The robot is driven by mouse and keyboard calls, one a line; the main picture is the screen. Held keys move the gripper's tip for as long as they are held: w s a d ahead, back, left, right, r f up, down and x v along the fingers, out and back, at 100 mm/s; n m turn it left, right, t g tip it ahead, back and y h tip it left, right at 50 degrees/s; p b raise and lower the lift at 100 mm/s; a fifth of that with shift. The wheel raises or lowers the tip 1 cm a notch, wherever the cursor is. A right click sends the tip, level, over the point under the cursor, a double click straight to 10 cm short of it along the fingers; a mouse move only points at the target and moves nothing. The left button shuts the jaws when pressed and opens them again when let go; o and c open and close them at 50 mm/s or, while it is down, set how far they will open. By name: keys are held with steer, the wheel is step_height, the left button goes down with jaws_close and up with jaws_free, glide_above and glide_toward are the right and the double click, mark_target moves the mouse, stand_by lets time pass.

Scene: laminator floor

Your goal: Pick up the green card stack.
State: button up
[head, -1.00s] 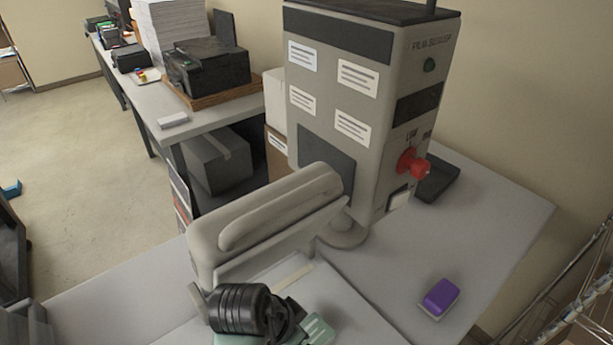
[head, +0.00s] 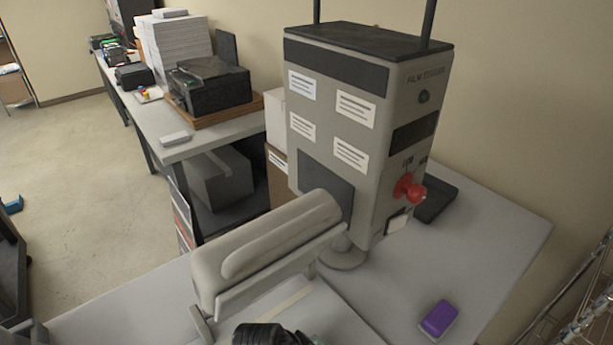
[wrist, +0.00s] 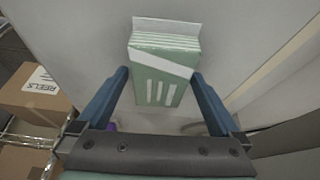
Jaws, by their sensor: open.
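The green card stack (wrist: 163,78) shows in the wrist view as a pale green block with white stripes on its near face and a white band across it. It lies ahead of my gripper (wrist: 160,74), on or against a grey surface. My gripper is open, with one blue finger on each side of the stack. I cannot tell whether the fingers touch it or how deep it sits between them. I cannot make out the stack in the head view, where only a dark part of my arm shows at the bottom edge.
The grey film sealer (head: 330,130) with a red knob (head: 409,189) stands on the table (head: 480,240). A purple block (head: 438,320) lies at the table's front right. A carton marked REELS (wrist: 35,92) sits on a wire shelf in the wrist view.

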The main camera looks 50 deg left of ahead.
steer(key=shift+f, duration=0.2)
stand_by(0.4)
steer(key=c, duration=1.5)
